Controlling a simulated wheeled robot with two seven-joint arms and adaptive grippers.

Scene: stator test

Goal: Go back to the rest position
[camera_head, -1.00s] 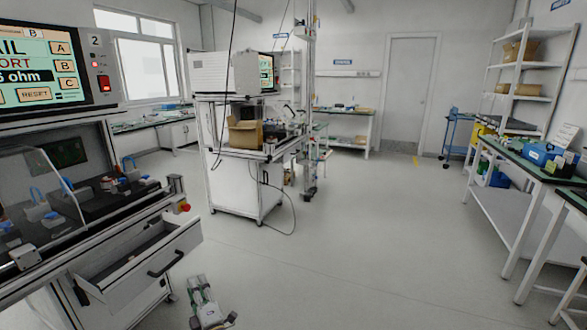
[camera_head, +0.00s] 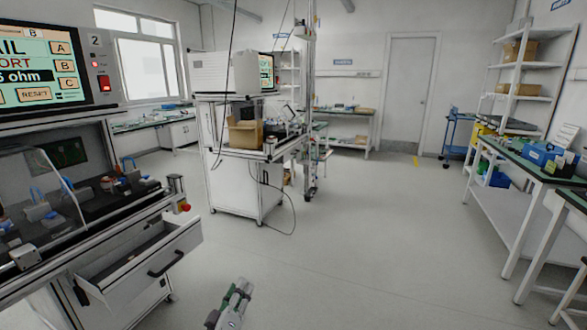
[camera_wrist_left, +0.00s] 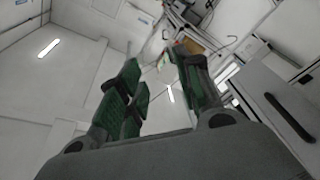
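My left gripper (camera_head: 240,290) is at the bottom of the head view, in the open floor area to the right of the test station's pulled-out drawer (camera_head: 150,262). It touches nothing that I can see. In the left wrist view my left gripper (camera_wrist_left: 158,78) has its green-padded fingers apart, with nothing between them. My right gripper is not in view.
The test station (camera_head: 85,225) on the left has a screen (camera_head: 38,66) reading FAIL-like text, partly cut off. A second station (camera_head: 240,190) stands further back. Benches (camera_head: 520,170) line the right. The floor (camera_head: 360,240) between is clear.

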